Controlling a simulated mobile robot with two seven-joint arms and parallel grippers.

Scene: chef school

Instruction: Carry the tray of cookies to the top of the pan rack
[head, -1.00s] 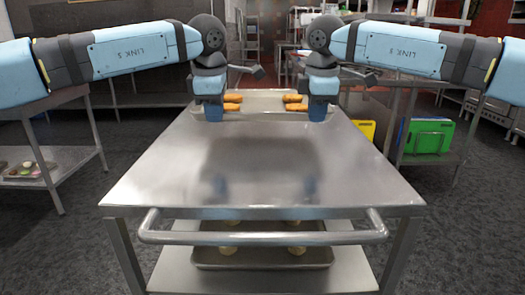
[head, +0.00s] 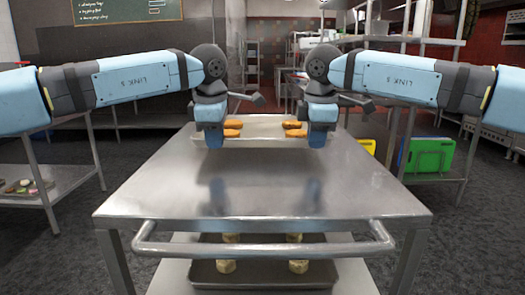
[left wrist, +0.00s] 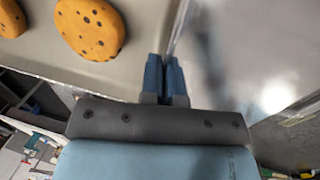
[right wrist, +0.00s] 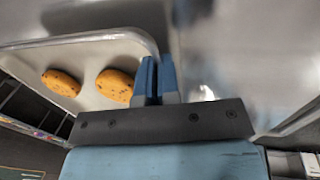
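The tray of cookies (head: 262,130) is a shallow metal tray over the far part of a steel cart top (head: 262,185). Its visible orange-brown cookies (head: 232,123) lie at its left and right sides. The tray appears raised, with a dark reflection below it. My left gripper (head: 214,138) is shut on its near left rim; the fingers look close together in the left wrist view (left wrist: 164,72). My right gripper (head: 318,138) is shut on its near right rim, also seen in the right wrist view (right wrist: 156,75). I cannot tell which structure is the pan rack.
The cart has a front handle (head: 262,238) and a lower tray (head: 262,272) with pale items. A side table (head: 60,180) stands at left. At right, a shelf holds a green board (head: 428,155). Metal shelving (head: 405,40) stands behind. Dark floor shows on both sides.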

